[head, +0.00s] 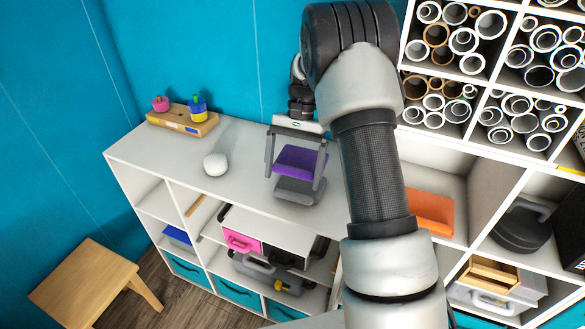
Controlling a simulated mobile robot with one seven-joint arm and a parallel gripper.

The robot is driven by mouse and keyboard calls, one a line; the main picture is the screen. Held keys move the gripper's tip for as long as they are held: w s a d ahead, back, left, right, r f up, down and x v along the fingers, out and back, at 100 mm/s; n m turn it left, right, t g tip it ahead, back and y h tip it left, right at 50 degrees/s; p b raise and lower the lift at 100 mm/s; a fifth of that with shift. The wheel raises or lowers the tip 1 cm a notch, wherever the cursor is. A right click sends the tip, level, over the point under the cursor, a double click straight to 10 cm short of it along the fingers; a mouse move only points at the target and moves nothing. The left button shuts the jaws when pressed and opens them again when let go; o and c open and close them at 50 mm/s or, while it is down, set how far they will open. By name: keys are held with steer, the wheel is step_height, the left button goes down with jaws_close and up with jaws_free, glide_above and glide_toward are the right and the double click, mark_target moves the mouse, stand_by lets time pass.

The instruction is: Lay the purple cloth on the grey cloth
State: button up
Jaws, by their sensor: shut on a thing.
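The purple cloth (301,161) is a folded, flat piece held between the two fingers of my gripper (296,168). The gripper points down over the white shelf top and is shut on the cloth. The grey cloth (297,190) lies on the shelf top near its front edge, just below the purple one in the picture. The purple cloth covers the view of its back part. The purple cloth appears to be above the grey one; whether they touch I cannot tell.
A white round object (215,164) sits on the shelf top (245,145) to the left. A wooden peg toy (184,120) stands farther back left. A wooden stool (85,282) is on the floor at left. Racks of rolls (470,60) stand at right.

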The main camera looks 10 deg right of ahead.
mark_target(292, 196)
step_height(292, 196, down, 6)
steer(key=shift+r+b, duration=0.1)
steer(key=shift+b, duration=1.15)
steer(key=shift+s+f, duration=0.1)
steer(key=shift+f, duration=0.15)
steer(key=shift+f+b, duration=0.45)
steer(key=shift+f, duration=0.45)
steer(key=o, duration=0.7)
steer(key=shift+o, duration=0.2)
